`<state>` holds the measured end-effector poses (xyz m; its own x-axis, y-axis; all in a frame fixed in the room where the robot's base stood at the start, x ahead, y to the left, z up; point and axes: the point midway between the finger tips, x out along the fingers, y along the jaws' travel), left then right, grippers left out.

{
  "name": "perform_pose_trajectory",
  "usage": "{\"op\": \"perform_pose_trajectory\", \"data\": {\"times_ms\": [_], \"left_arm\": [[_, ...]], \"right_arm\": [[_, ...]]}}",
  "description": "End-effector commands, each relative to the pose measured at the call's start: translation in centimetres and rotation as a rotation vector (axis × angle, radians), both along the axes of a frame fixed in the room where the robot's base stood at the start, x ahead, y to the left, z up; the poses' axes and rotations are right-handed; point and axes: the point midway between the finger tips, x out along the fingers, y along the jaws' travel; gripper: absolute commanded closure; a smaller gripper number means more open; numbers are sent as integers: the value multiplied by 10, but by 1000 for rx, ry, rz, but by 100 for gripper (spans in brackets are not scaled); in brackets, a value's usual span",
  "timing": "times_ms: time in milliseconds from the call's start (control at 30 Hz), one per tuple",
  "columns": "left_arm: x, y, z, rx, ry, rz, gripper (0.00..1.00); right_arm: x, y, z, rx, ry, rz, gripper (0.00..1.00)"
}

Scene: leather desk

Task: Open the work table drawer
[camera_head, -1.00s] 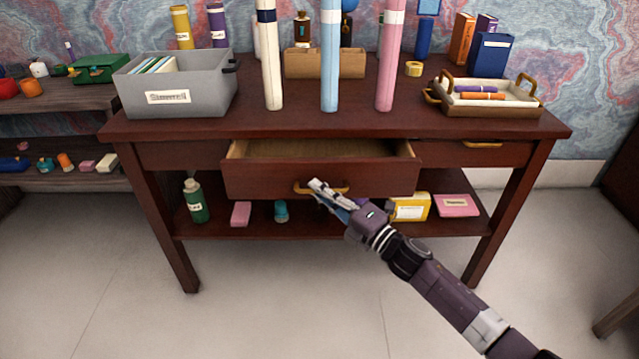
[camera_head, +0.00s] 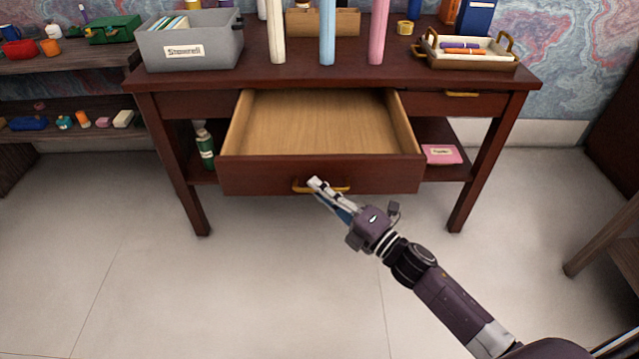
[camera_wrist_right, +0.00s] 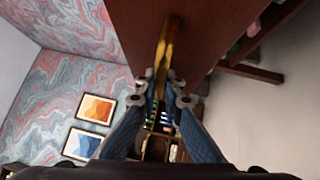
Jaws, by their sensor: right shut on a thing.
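The work table (camera_head: 290,72) is dark reddish wood. Its wide middle drawer (camera_head: 240,175) is pulled well out, and its bare light-wood inside shows, empty. A brass handle (camera_head: 301,187) sits on the drawer front. My right gripper (camera_head: 316,186) is shut on the handle, reaching it from the lower right. In the right wrist view the handle (camera_wrist_right: 169,45) runs up from between the two fingertips (camera_wrist_right: 164,85), beside the drawer front (camera_wrist_right: 205,30). My left gripper is not in view.
On the tabletop stand a grey box (camera_head: 190,50), upright rolls in white, blue (camera_head: 328,35) and pink, and a tray (camera_head: 470,58) with pens. A green bottle (camera_head: 205,148) and a pink box (camera_head: 441,154) are on the lower shelf. The floor in front is clear.

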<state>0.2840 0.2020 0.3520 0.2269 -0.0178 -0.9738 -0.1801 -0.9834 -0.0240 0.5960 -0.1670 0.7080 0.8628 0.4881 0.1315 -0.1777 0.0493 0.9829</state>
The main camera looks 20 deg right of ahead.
Motion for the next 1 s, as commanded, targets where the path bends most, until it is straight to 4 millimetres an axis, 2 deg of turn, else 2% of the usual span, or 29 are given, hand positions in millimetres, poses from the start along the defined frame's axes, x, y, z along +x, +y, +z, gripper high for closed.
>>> {"op": "perform_pose_trajectory", "data": {"times_ms": [333,367,400,733,867,1000], "left_arm": [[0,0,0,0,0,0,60],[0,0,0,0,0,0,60],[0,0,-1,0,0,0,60],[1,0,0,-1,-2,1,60],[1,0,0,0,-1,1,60],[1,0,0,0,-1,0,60]], "right_arm": [[0,0,0,0,0,-1,100],[0,0,0,0,0,-1,89],[0,0,0,0,0,-1,85],[-2,-1,0,0,1,-1,85],[-12,-7,-3,-1,3,-2,85],[-33,-19,-7,-1,4,-1,85]]}}
